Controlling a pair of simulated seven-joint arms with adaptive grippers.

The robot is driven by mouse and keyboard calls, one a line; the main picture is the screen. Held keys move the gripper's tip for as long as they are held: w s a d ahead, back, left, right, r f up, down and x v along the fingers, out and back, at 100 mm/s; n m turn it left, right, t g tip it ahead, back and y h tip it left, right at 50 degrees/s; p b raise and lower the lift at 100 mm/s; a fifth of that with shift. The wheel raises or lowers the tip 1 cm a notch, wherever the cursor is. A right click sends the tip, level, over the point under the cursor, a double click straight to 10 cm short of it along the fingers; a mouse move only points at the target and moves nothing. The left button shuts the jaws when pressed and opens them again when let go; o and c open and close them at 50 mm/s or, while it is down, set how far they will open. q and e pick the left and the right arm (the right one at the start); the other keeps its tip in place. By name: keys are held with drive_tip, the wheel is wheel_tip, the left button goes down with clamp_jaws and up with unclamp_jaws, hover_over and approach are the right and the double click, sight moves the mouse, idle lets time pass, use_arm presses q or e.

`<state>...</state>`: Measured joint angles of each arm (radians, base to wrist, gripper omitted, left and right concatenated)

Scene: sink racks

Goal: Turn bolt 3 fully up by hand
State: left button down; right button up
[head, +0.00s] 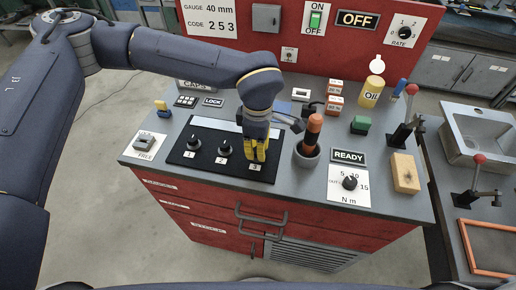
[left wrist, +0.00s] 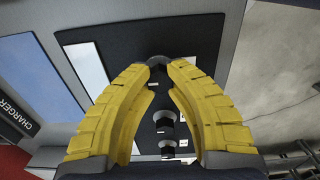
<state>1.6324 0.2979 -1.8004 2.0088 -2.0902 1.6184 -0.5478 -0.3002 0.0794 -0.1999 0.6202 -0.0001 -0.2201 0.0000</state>
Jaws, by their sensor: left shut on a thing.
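Bolt 3 is the rightmost of a row of black bolts on a black plate (head: 208,165), above the label "3". My left gripper (head: 257,158) comes down over it from above and mostly hides it in the head view. In the left wrist view the yellow fingertips of my left gripper (left wrist: 160,68) meet on the dark head of bolt 3 (left wrist: 157,60). Bolt 1 (head: 194,143) and bolt 2 (head: 224,148) stand free to the left. How far up bolt 3 sits cannot be told. My right gripper is not in view.
An orange-handled tool (head: 314,128) stands in a grey cup close to the right of my left gripper. A white strip (head: 215,124) lies behind the bolts.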

use_arm(q)
drive_tip(key=c, duration=1.1)
unclamp_jaws()
drive_tip(key=shift+c, duration=0.2)
wheel_tip(320, 180, up, 12)
